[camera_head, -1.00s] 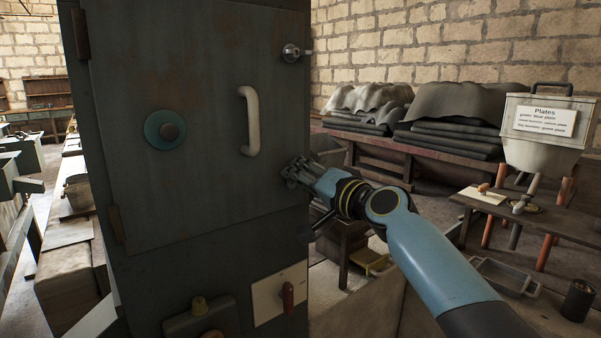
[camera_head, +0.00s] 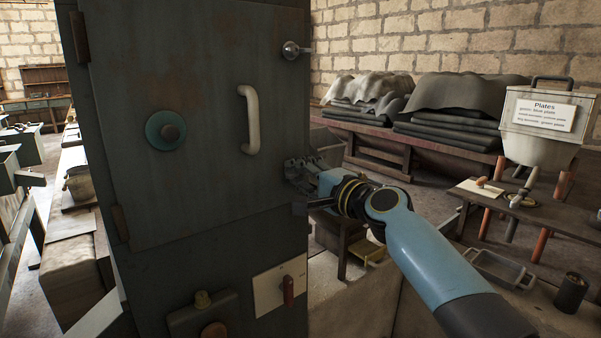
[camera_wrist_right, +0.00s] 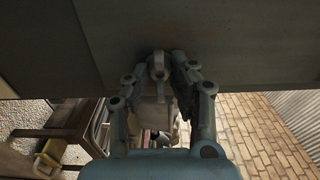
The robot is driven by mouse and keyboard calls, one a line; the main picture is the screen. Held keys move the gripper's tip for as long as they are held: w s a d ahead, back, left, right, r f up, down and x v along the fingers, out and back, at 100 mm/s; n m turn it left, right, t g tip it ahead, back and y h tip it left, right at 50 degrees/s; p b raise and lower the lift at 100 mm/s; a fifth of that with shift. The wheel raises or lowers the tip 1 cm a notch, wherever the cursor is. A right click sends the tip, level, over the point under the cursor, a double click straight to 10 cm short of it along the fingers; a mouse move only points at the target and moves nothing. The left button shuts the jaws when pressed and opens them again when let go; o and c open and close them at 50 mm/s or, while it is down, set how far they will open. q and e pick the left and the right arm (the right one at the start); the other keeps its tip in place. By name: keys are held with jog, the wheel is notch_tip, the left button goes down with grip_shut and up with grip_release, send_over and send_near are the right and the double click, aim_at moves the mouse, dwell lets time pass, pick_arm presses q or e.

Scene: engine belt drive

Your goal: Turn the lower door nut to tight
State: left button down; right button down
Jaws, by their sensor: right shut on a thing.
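The dark grey cabinet door (camera_head: 205,130) is closed in the head view, with a white handle (camera_head: 250,120) on it. The upper door nut (camera_head: 291,50) shows at the door's top right edge. My right gripper (camera_head: 297,170) is at the lower right edge of the door and hides the lower door nut there. In the right wrist view, the pale metal lower nut (camera_wrist_right: 158,68) shows between the fingers of my right gripper (camera_wrist_right: 162,78), close against the door. The fingers are shut on it. My left gripper is not in view.
A teal round knob (camera_head: 166,130) is on the door's middle. Below the door are a red switch on a pale plate (camera_head: 265,293) and a small box (camera_head: 203,316). A low table (camera_head: 540,217) stands at the right.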

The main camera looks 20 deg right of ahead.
dwell(0.4)
jog(key=c, duration=1.1)
grip_release()
jog(key=shift+s+d+f, duration=0.1)
jog(key=shift+s, duration=0.05)
jog(key=v, duration=1.1)
jog(key=shift+s+d, duration=0.1)
jog(key=shift+s, duration=0.2)
